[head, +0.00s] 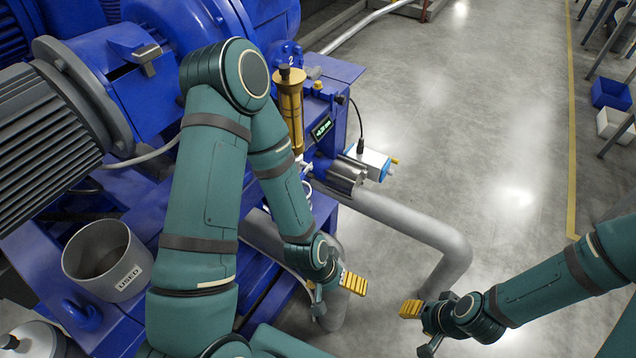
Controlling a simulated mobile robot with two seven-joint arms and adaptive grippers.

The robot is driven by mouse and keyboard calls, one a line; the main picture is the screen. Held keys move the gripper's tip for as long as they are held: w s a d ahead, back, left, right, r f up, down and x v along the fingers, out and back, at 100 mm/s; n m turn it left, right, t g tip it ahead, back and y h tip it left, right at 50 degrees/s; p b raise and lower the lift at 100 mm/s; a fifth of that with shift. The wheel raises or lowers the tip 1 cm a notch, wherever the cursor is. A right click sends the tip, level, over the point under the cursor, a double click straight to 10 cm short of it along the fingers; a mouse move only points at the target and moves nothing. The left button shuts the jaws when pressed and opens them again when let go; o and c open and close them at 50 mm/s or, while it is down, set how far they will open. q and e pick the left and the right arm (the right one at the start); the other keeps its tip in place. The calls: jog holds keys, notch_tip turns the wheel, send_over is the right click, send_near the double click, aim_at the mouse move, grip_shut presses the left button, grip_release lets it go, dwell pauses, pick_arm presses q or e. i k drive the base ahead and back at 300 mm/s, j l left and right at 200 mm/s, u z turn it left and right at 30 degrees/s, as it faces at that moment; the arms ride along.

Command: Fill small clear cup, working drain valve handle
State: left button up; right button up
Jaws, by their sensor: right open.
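My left gripper (335,293) hangs beside the blue machine, over the grey pipe. One yellow finger pad shows, and its other finger is partly hidden. I cannot make out whether anything clear is between them. My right gripper (420,328) is open and empty at the lower right, above the floor, with its yellow pad towards the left gripper. I cannot make out the small clear cup. A small pale fitting (306,187) shows on the machine's side behind my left forearm. I cannot tell whether it is part of the drain valve, and no handle shows clearly.
The blue machine (345,72) fills the left, with a brass cylinder (291,105), a small display (322,127) and a silver cylinder (342,175). A grey pot marked USED (106,258) stands at the lower left. A thick pipe (420,228) bends over the floor. Open floor lies right.

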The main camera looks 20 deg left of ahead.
aim_at(310, 167)
jog(key=u, duration=0.95)
